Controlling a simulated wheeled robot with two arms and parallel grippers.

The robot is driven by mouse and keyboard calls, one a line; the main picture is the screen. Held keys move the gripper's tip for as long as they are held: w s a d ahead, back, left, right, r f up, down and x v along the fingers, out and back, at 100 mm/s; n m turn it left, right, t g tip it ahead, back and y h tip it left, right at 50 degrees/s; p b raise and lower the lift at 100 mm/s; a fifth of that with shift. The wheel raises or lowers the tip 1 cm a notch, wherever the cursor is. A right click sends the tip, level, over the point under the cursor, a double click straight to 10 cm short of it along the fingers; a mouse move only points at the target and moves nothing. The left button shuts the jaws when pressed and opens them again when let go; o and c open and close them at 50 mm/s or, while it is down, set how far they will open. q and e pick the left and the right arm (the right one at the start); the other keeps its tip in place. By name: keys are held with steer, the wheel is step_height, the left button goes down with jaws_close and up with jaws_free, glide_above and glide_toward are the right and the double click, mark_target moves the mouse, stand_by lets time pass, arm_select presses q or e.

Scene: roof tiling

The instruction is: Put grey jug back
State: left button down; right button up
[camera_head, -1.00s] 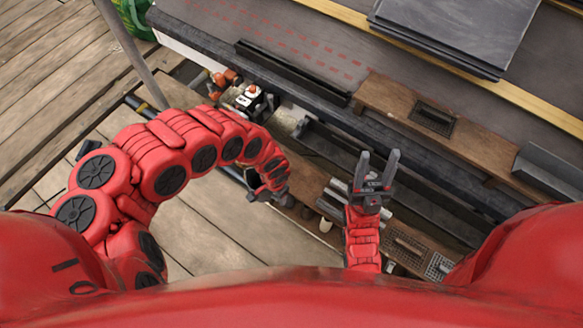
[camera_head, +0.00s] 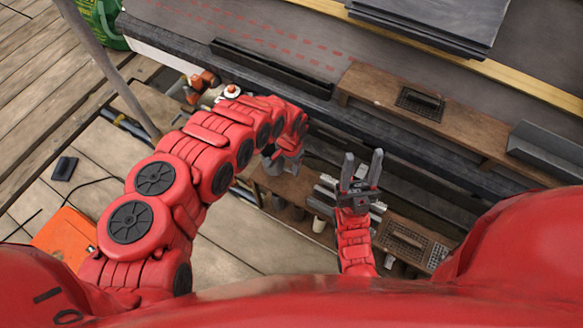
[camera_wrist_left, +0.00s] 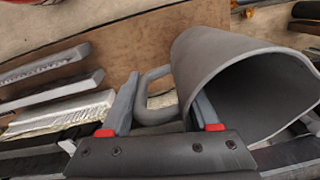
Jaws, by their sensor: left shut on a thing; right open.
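The grey jug (camera_wrist_left: 235,75) fills the right of the left wrist view, tilted with its wide mouth facing the lower right. My left gripper (camera_wrist_left: 163,112) is shut on its looped handle (camera_wrist_left: 150,88). In the head view my left gripper (camera_head: 276,158) is over the wooden lower shelf (camera_head: 283,186); the jug is mostly hidden there by the hand. My right gripper (camera_head: 363,166) is open and empty, fingers pointing up the picture, to the right of my left gripper.
Several small pots (camera_head: 320,222) are at the lower shelf's front. Pale metal bars lie near my right gripper and in the left wrist view (camera_wrist_left: 60,110). A wooden board (camera_head: 385,95) bears a dark float. A long black tray (camera_head: 270,68) lies on the roof surface. An orange case (camera_head: 65,240) is on the floor.

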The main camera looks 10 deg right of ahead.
arm_select(q)
steer(key=shift+w+d+f, duration=0.1)
steer(key=shift+w+d, duration=0.4)
steer(key=shift+w, duration=0.25)
step_height(320, 180, down, 3)
steer(key=shift+s+f+b, duration=0.1)
steer(key=shift+b, duration=0.75)
steer(key=shift+w+f, duration=0.1)
steer(key=shift+w, duration=0.1)
steer(key=shift+f, duration=0.2)
steer(key=shift+c, duration=0.6)
jaws_free()
steer(key=shift+s+r, duration=0.1)
steer(key=shift+r, duration=0.1)
